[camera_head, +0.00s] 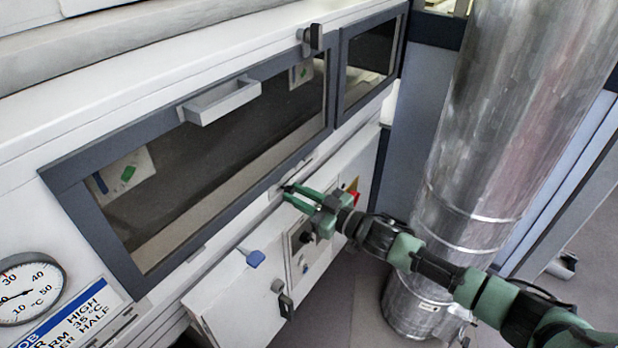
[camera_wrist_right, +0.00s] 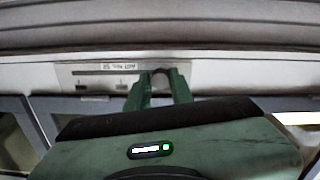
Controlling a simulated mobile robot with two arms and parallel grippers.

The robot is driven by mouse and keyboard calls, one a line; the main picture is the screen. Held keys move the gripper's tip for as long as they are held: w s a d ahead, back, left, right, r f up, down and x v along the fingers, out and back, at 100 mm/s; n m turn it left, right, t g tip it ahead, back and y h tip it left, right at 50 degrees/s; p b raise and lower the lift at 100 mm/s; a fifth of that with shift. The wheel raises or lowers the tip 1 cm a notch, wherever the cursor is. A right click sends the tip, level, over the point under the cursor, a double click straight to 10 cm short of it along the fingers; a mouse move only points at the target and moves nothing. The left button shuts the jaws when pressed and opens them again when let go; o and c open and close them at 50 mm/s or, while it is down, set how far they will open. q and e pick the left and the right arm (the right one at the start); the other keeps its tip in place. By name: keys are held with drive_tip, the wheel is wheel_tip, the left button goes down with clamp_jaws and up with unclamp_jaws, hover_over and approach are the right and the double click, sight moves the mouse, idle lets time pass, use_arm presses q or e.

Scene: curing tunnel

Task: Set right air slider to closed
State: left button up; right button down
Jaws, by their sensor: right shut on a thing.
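My right gripper (camera_head: 287,192) reaches in from the right, below the long window of the tunnel. It is shut on the right air slider, at the right end of a pale slotted plate (camera_wrist_right: 97,76) in the right wrist view. There my two green fingertips (camera_wrist_right: 160,76) stand on either side of the slider's small grip, which is mostly hidden between them. A thin dark slot and a small printed label run to the left of the fingers on the plate. My left gripper is in neither view.
A white handle (camera_head: 222,101) juts from the window frame. A dial gauge (camera_head: 30,288) is at far left.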

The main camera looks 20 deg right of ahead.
drive_tip(key=shift+s+a, duration=0.4)
drive_tip(key=shift+a, duration=0.1)
drive_tip(key=c, duration=1.2)
unclamp_jaws()
drive_tip(key=shift+a, duration=0.1)
drive_tip(key=shift+c, duration=0.2)
drive_tip(key=shift+s, duration=0.1)
drive_tip(key=b+v, duration=0.1)
drive_tip(key=v, duration=0.6)
drive_tip(key=shift+s+d, duration=0.25)
drive_tip(key=shift+s, duration=0.05)
